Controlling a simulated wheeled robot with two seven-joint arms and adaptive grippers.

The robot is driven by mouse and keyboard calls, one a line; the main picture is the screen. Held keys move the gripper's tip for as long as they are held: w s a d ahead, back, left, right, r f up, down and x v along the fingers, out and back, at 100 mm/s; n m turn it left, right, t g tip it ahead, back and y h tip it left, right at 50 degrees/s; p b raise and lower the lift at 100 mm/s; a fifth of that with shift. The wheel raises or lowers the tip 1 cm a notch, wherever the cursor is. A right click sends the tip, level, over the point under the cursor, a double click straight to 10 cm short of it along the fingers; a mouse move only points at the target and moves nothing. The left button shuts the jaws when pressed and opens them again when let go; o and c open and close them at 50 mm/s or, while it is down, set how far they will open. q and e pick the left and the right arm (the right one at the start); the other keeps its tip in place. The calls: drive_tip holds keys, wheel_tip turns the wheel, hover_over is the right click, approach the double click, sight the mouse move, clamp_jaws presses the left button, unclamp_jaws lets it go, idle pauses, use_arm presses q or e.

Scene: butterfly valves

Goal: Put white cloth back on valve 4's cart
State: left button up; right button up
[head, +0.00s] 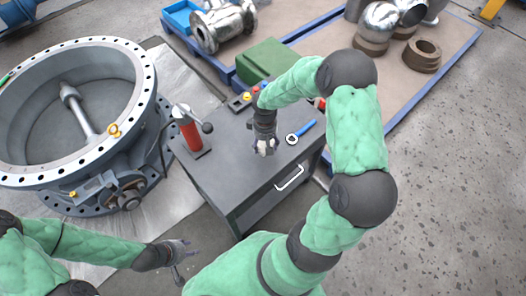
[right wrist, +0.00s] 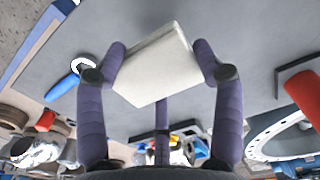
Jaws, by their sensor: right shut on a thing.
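The white cloth (right wrist: 158,65) is a small folded pad, held between the fingers of my right gripper (right wrist: 160,75) in the right wrist view. In the head view only a little white (head: 264,151) shows under my right gripper (head: 265,145), low over the dark grey cart (head: 240,178). I cannot tell whether the cloth touches the cart top. My left gripper (head: 181,260) is open and empty, in front of the cart at the lower left.
A large flanged valve (head: 75,110) stands left. A blue-edged pallet with metal parts (head: 455,45) lies behind. Floor at right is clear.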

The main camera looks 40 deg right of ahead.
sight(264, 143)
drive_tip(key=shift+f+b, duration=1.15)
drive_tip(key=shift+f, duration=2.25)
drive_tip(key=shift+f, duration=0.2)
drive_tip(key=o, duration=1.1)
wheel_tip(264, 143, up, 12)
drive_tip(key=p, duration=0.4)
drive_tip(key=shift+r+p, duration=0.15)
drive_tip(key=shift+p, duration=0.25)
